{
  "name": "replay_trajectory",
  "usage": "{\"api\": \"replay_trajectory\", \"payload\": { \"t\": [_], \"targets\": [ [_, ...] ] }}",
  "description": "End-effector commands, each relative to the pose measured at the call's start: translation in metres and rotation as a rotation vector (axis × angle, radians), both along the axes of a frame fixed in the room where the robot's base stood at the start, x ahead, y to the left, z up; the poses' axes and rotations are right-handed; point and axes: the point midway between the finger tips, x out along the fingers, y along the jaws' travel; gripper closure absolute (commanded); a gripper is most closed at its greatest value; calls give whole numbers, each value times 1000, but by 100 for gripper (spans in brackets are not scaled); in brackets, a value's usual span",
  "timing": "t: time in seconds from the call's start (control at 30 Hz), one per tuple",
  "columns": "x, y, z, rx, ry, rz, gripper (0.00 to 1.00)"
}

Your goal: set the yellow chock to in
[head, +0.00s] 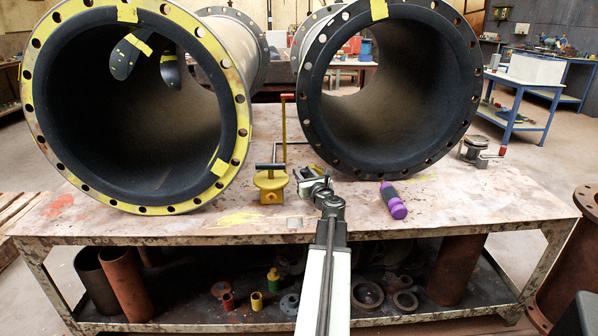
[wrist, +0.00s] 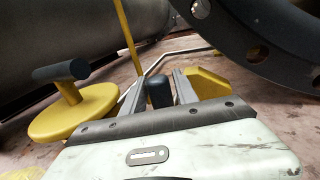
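In the wrist view, a yellow block with a slanted edge (wrist: 208,84), which looks like the chock, sits just beyond the right finger. A short dark upright knob (wrist: 159,92) stands between the two fingers of my gripper (wrist: 158,84). Whether the knob belongs to the block is hidden. The fingers are apart, with a gap showing at the knob's left side. In the head view my gripper (head: 312,182) is over the bench between the two pipes and hides most of what is behind it. I cannot make out the chock clearly there.
A yellow disc with a dark T-handle (head: 270,182) stands close left of my gripper; it also shows in the wrist view (wrist: 72,108). A red-and-yellow post (head: 284,140) rises behind. The right pipe (head: 312,75) overhangs. A purple cylinder (head: 393,200) lies to the right.

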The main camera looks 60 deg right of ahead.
Motion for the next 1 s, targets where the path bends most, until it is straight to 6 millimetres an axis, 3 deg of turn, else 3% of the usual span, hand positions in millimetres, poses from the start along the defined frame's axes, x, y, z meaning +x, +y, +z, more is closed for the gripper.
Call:
{"api": "replay_trajectory", "payload": {
  "t": [0.1,0.37,0.5,1.0],
  "targets": [
    [16,-12,0,0,0,2,65],
    [20,-11,0,0,0,2,65],
    [20,-11,0,-1,1,3,100],
    [21,-10,0,-1,1,5,100]
  ]
}}
